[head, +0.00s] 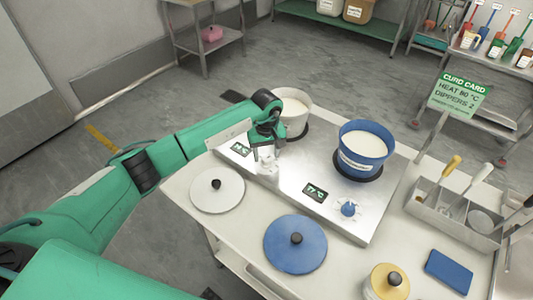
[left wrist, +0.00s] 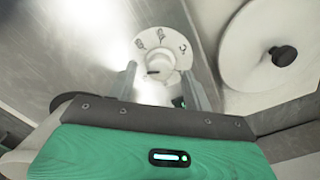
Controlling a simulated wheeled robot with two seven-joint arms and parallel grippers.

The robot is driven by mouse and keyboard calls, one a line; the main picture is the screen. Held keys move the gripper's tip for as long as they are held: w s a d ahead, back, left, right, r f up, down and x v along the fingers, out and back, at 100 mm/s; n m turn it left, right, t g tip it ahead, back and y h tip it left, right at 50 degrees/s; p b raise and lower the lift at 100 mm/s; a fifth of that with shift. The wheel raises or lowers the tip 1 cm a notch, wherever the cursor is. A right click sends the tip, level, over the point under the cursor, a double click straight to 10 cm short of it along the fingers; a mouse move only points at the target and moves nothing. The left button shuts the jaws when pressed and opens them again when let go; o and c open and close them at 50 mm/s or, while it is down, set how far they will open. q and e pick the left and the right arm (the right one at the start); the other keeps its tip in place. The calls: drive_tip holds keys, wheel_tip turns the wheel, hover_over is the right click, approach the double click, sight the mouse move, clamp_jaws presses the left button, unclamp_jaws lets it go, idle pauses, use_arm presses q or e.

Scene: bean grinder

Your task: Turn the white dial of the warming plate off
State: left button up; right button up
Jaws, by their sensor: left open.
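The steel warming plate (head: 290,190) carries a white pot (head: 294,120) and a blue pot (head: 363,155). In the left wrist view, the white dial (left wrist: 158,60) has a round face with dark icons and a small dark mark on its knob. My left gripper (head: 267,158) reaches down over the plate's front left and covers most of the dial in the head view. In the left wrist view, its open fingers (left wrist: 159,78) are on either side of the knob's near side. I cannot tell if they touch it. My right gripper is not in view.
A blue dial (head: 349,208) and a lit display (head: 315,193) are on the plate's right front. A white lid (head: 217,190) and a blue lid (head: 295,245) lie before the plate. A metal tool caddy (head: 453,210) stands right.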

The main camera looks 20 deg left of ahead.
use_arm(q)
drive_tip(key=shift+f, duration=0.9)
drive_tip(key=shift+c, duration=0.4)
